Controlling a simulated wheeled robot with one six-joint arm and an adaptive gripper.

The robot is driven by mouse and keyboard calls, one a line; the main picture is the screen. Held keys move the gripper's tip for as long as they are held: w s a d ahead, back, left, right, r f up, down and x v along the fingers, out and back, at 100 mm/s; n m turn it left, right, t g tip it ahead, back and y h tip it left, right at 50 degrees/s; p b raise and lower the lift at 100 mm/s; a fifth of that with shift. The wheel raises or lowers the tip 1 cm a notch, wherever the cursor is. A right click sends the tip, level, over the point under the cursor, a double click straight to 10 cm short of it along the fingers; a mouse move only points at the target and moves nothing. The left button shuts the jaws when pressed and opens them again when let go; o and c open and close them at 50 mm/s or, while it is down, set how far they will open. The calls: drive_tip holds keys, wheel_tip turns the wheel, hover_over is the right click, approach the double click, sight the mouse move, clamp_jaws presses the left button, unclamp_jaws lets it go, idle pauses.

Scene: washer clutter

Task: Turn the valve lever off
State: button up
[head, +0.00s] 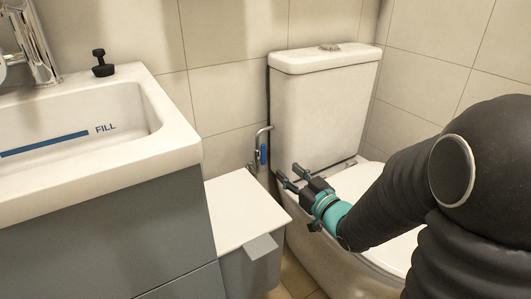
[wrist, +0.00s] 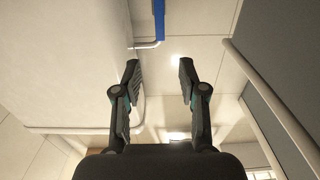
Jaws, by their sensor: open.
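The blue valve lever (head: 263,154) hangs roughly upright on a thin chrome pipe (head: 256,146) at the wall, just left of the toilet tank. In the wrist view the blue lever (wrist: 158,18) shows at the top, beyond the fingertips, with a bent pipe (wrist: 146,45) beside it. My gripper (head: 288,172) is in front of the tank, a little below and right of the lever in the head view. Its two fingers are spread with nothing between them, as the wrist view also shows (wrist: 159,66). The fingers are apart from the lever.
The toilet tank (head: 320,105) stands close to the right of the lever. A lidded bin (head: 238,211) is below and left, beside the grey vanity (head: 120,240) with its sink (head: 75,120). The space between bin and tank is narrow.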

sight(264, 150)
drive_tip(key=x, duration=1.2)
drive_tip(key=shift+w+a, duration=0.2)
drive_tip(key=shift+w, duration=0.05)
clamp_jaws()
